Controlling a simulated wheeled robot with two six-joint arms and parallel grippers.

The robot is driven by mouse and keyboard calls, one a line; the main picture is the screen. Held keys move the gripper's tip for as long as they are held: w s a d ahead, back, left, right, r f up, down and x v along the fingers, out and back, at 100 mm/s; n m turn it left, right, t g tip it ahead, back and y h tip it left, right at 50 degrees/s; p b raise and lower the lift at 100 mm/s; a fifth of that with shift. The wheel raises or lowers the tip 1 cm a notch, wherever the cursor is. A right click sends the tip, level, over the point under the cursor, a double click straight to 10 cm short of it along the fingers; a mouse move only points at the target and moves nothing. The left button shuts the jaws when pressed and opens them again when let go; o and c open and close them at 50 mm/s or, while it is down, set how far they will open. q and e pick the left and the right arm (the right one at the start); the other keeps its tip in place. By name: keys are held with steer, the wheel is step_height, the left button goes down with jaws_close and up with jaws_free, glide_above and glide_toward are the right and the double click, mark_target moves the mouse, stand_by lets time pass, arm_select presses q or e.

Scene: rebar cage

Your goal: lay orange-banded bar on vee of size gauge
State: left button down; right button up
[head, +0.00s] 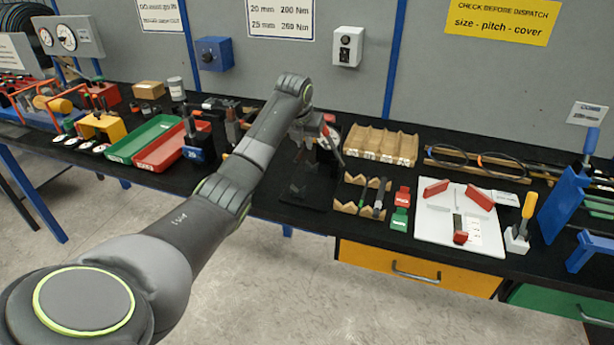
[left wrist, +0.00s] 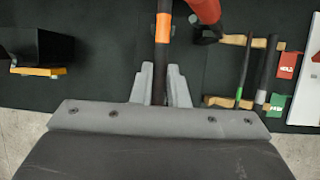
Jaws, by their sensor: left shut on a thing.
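The orange-banded bar (left wrist: 162,28) is dark with an orange band and runs up between my left fingers in the left wrist view. My left gripper (left wrist: 160,88) is shut on it, with the band just beyond the fingertips. In the head view my left gripper (head: 318,128) is over the middle of the bench, partly behind its own wrist. A red part (left wrist: 204,10) with a dark base is just right of the bar in the wrist view. It may belong to the size gauge; its vee cannot be made out. My right gripper is not in view.
A wooden rack (head: 347,207) holds two dark bars, near red (head: 402,195) and green (head: 399,220) tags. A ribbed wooden tray (head: 381,145) stands behind. A white board (head: 433,226) with red blocks is at right. Green (head: 143,136) and red trays (head: 160,152) are left.

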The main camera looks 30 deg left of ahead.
arm_select(q)
step_height(320, 180, down, 10)
steer(key=shift+r+p, duration=0.15)
steer(key=shift+p, duration=0.8)
steer(key=c, duration=1.4)
jaws_free()
steer(key=shift+s, duration=0.1)
